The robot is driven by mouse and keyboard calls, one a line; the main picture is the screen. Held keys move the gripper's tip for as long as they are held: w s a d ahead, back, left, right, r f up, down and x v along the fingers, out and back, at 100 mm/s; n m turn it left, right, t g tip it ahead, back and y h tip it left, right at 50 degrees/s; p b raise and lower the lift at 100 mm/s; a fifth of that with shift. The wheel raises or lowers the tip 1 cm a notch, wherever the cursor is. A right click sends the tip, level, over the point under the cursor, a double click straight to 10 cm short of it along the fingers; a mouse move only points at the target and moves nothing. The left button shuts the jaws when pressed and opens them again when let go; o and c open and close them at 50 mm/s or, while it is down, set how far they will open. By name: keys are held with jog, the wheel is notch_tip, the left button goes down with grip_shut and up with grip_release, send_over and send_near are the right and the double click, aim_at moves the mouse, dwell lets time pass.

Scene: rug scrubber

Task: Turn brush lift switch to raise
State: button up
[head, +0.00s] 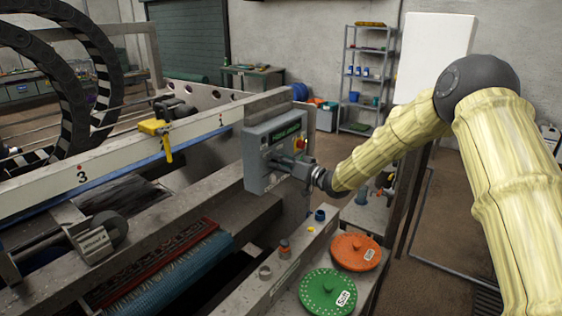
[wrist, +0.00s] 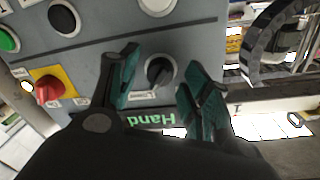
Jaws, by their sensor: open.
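A grey control box (head: 258,170) is mounted on the machine frame in the head view. In the wrist view its panel (wrist: 100,50) fills the upper left. A black rotary switch (wrist: 160,71) with a small label below it sits on the panel; the label is too small to read fully, so I cannot tell its setting. My gripper (head: 304,170) is at the box's face. In the wrist view my gripper (wrist: 160,66) is open, its teal-padded fingers on either side of the switch, with visible gaps. I cannot tell their exact depth from the panel.
The panel also has a red-and-yellow switch (wrist: 49,90), a green button (wrist: 8,40), another black knob (wrist: 64,18) and a green "Hand" display (wrist: 152,118). Green (head: 327,291) and orange (head: 355,252) discs lie below my arm. Brown floor at right is mostly clear.

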jog(key=c, duration=1.1)
jog(key=shift+o, duration=0.2)
